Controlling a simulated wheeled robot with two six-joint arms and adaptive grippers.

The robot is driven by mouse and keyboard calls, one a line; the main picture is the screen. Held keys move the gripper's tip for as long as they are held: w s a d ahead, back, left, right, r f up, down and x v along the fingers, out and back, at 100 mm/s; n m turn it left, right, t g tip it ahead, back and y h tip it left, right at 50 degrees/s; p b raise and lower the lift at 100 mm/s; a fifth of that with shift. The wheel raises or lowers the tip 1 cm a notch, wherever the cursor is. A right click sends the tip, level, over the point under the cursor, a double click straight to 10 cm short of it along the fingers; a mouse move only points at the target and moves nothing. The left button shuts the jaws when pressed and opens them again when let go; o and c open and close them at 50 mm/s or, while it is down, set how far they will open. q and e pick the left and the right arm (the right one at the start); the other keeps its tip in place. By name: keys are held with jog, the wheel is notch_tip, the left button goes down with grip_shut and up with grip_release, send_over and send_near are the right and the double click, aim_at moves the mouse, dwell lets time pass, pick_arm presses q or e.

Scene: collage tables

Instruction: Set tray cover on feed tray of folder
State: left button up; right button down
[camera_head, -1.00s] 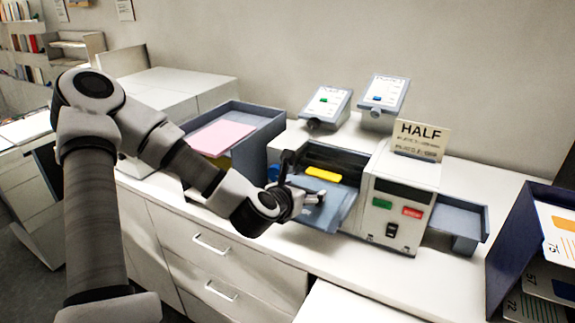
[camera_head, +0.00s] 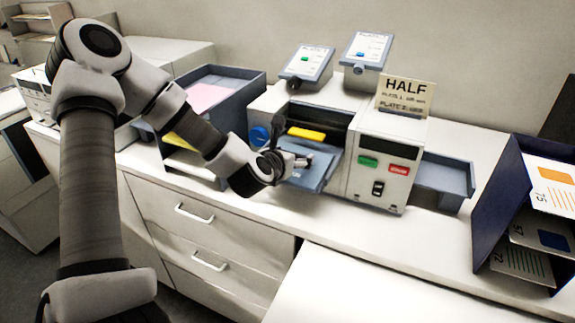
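The folder (camera_head: 380,165) is a white machine with a dark display and green and red buttons, standing on the counter. A blue-grey feed tray (camera_head: 318,178) sticks out at its left front, with a yellow strip (camera_head: 306,133) above it. My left gripper (camera_head: 300,160) is over the left part of this tray. Its fingers are small and dark against it, so I cannot tell whether they are shut or touching. A separate tray cover cannot be told apart from the blue-grey panel. My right gripper is not in view.
A grey-blue bin (camera_head: 236,92) with pink and yellow paper stands left of the folder. An output tray (camera_head: 443,178) is on its right. A HALF sign (camera_head: 405,95) and two small panels are behind. A dark blue card rack (camera_head: 505,195) stands at the right.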

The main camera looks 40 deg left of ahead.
pick_arm(q)
jog(key=shift+w, duration=0.25)
jog(key=shift+a, duration=0.15)
jog(key=shift+a+f, duration=0.1)
jog(key=o, duration=1.1)
jog(key=shift+c, duration=0.2)
jog(key=v, duration=0.8)
jog(key=shift+w, duration=0.15)
